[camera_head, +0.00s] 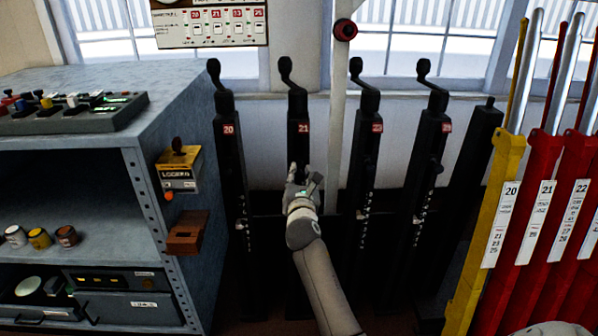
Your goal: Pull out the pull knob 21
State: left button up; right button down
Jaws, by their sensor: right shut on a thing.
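The black lever post marked with a red 21 plate (303,128) stands second from the left in the row, with a crank handle on top. My right gripper (302,178) is at the front of this post, below the plate. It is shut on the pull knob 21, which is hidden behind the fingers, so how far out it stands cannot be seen. My left gripper is not in view.
Similar black posts stand at left (229,160) and right (365,150). A grey metal cabinet (185,95) with shelves fills the left side. Yellow (485,225) and red (530,240) levers stand at right. A pale upright pole (338,110) rises just right of post 21.

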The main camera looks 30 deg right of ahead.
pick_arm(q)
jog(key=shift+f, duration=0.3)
pick_arm(e)
jog(key=shift+a+f, duration=0.1)
jog(key=shift+f, duration=0.25)
jog(key=c, duration=1.7)
grip_release()
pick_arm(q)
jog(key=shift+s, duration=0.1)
pick_arm(e)
jog(key=o, duration=0.5)
jog(key=shift+s+r, duration=0.15)
jog(key=shift+r, duration=0.05)
jog(key=v, duration=1.2)
jog(key=shift+s, duration=0.1)
